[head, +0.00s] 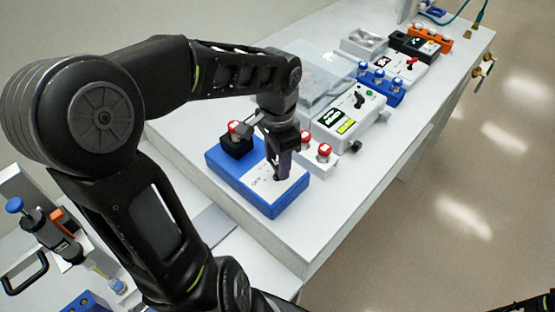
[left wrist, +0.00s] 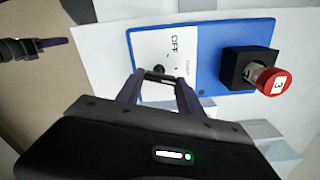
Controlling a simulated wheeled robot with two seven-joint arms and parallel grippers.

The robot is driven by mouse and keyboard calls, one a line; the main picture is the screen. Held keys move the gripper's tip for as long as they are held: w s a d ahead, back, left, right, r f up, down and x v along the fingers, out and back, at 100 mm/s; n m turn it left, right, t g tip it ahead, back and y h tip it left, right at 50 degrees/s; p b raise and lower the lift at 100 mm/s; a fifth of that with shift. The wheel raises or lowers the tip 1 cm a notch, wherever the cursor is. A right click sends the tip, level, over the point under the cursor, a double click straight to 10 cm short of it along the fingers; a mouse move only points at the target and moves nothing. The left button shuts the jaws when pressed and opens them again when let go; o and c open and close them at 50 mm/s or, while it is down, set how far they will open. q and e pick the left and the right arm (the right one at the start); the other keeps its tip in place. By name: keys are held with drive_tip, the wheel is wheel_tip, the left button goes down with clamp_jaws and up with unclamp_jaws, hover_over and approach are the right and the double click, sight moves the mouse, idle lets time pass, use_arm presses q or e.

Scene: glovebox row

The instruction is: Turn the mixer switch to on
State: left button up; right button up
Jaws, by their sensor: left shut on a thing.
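The mixer (head: 228,178) is a blue box with a white panel on the near part of the bench; it also shows in the left wrist view (left wrist: 208,62). A black holder (left wrist: 236,66) on it carries a red-capped vial (left wrist: 272,82) marked 3. The small dark switch (left wrist: 156,73) sits on the white panel by the word OFF; its exact angle is unclear. My left gripper (head: 280,176) points down over the panel, its fingers (left wrist: 158,80) shut on the switch. What looks like my right gripper (left wrist: 52,43) shows at the left wrist view's edge, away from the mixer.
Two red-capped vials (head: 316,148) stand right behind the mixer. Beyond are a grey device with a display (head: 350,117), a blue rack with blue-capped vials (head: 378,86) and a clear tray (head: 312,75). The bench's front strip (head: 335,205) is clear.

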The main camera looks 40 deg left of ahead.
use_arm(q)
drive_tip(key=c, duration=0.7)
